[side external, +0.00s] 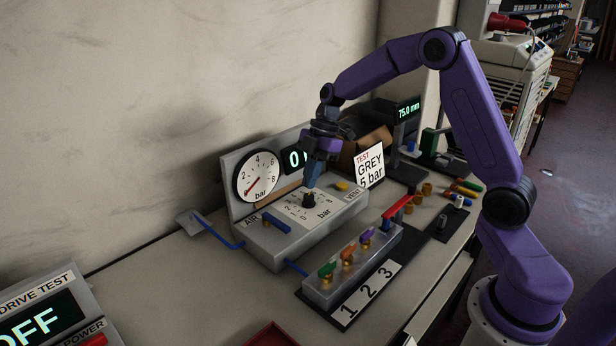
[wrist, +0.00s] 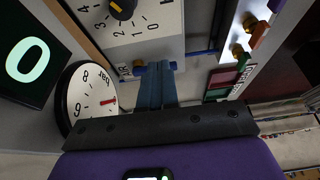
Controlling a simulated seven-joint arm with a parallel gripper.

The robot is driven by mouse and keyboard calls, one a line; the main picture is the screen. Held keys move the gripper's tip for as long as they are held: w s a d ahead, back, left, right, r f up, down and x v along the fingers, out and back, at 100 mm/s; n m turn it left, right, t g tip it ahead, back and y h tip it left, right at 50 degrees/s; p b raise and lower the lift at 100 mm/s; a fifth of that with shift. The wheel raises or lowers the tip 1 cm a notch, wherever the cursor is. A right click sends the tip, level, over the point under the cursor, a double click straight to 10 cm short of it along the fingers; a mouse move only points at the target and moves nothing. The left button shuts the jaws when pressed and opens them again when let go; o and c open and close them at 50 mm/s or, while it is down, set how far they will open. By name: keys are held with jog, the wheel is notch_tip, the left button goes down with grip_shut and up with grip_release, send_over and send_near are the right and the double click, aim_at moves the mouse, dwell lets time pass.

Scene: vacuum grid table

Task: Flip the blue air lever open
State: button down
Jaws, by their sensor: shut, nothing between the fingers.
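The blue air lever (side external: 276,222) lies flat on the front left of the grey regulator box, beside the AIR label (side external: 252,219). In the wrist view the lever (wrist: 140,70) runs sideways behind my fingertips, which hide its middle. My gripper (side external: 311,183) is shut and empty, pointing down above the box near the black pressure knob (side external: 309,200). In the wrist view my gripper (wrist: 155,68) overlaps the lever in line of sight; I cannot tell whether it touches, but the side view shows it apart. The round gauge (side external: 258,177) reads near zero.
A valve block (side external: 345,275) with green, orange and purple levers stands in front of the box. A red lever (side external: 397,207), a card (side external: 370,165) reading GREY 5 bar and loose fittings lie to the right.

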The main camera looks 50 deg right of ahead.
aim_at(276, 225)
jog(key=x, duration=0.6)
jog(key=shift+a+f, duration=0.1)
jog(key=shift+f, duration=0.2)
jog(key=shift+a+f, duration=0.15)
jog(key=shift+a, duration=1.95)
